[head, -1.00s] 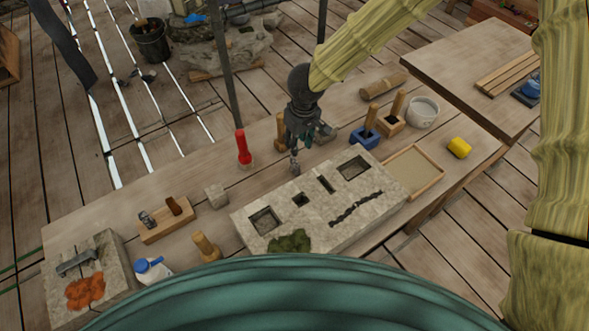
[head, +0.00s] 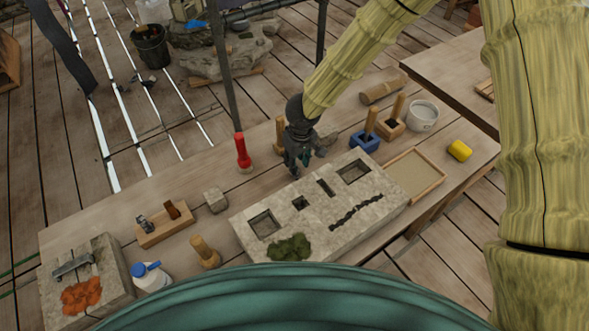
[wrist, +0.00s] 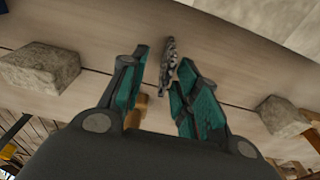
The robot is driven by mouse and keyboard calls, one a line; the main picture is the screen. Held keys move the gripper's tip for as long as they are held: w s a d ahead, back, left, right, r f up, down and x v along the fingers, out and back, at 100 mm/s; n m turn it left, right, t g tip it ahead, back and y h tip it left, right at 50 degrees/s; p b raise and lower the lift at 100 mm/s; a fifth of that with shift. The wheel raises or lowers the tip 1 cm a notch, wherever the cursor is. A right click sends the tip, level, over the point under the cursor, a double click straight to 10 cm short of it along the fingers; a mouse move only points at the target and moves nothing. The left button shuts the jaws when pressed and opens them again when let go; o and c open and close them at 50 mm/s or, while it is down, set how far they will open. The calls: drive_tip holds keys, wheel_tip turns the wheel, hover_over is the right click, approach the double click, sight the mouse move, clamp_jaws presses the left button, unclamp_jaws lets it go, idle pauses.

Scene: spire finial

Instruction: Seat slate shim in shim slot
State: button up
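My gripper (head: 297,163) is low over the workbench, just behind the pale stone block (head: 240,228) in the head view. In the wrist view its two teal-padded fingers (wrist: 163,72) are spread apart. A thin grey speckled piece, likely the slate shim (wrist: 170,62), shows edge-on between the fingertips. A gap shows on its left side; I cannot tell if the right finger touches it. The shim is not clear in the head view, hidden by my gripper. A narrow dark slot (head: 325,187), likely the shim slot, is in the block's top and looks empty.
The block has square pockets (head: 353,171), a dark crack (head: 356,209) and green moss (head: 289,246). A red-topped tool (head: 243,152), a small stone cube (head: 215,200) and a blue holder (head: 365,140) stand nearby. A shallow tray (head: 440,183) is at right.

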drive_tip(key=shift+a+f+p, duration=0.2)
drive_tip(key=shift+f, duration=0.45)
drive_tip(key=shift+a+f+p, duration=0.2)
drive_tip(key=shift+f, duration=1.6)
clamp_jaws()
